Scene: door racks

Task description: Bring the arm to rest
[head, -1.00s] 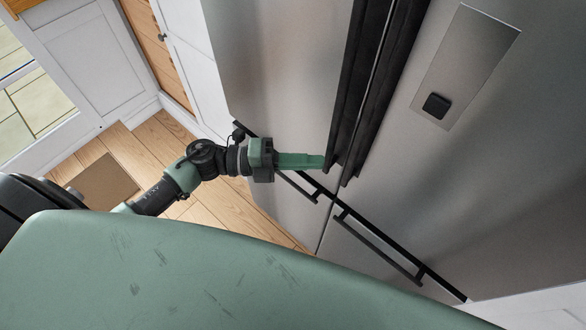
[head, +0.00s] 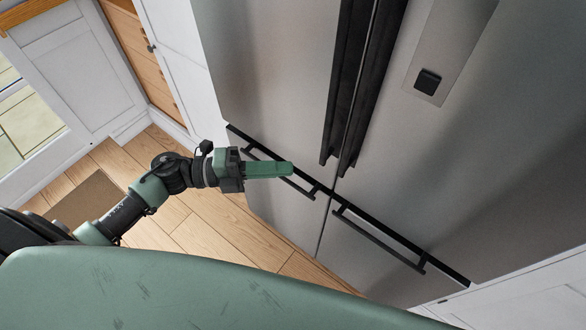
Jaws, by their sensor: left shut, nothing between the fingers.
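My left gripper (head: 290,169) is at the middle of the head view, with its green fingers together and nothing between them. The arm comes in from the lower left, over the wood floor. The fingers point right, in front of the lower left drawer handle (head: 300,187) of the steel fridge (head: 270,70). They hide part of that handle; I cannot tell whether they touch it. The fridge's tall black door handles (head: 345,90) stand above and to the right of the fingertips, apart from them. My right gripper does not show.
The fridge doors and drawers look shut. A lower right drawer handle (head: 380,240) sticks out to the right. White cabinets (head: 180,60) and a white panelled door (head: 75,65) stand at the left. Bare wood floor (head: 215,230) lies under my arm, with a brown mat (head: 90,203).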

